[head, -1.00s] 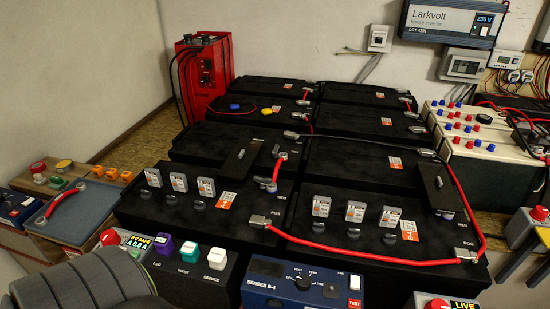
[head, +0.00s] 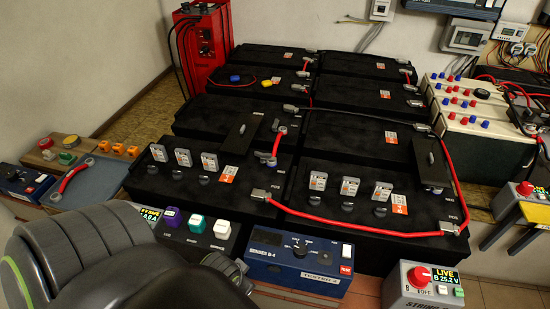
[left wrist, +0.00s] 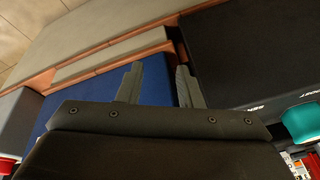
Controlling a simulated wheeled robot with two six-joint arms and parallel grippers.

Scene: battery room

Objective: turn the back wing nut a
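Black batteries (head: 345,220) stand in two columns, with metal terminals and lugs at their edges. A short red link (head: 277,143) joins terminals between front and second rows on the left. The wing nuts are too small to tell apart, so I cannot say which is back wing nut a. My left gripper (left wrist: 158,87) is open, with nothing between its fingers, above a blue surface (left wrist: 85,100). My right gripper is not in view.
A blue meter box (head: 297,256), a black button box (head: 195,233) and a LIVE switch box (head: 423,288) stand before the batteries. A red charger (head: 203,45) is at the back left.

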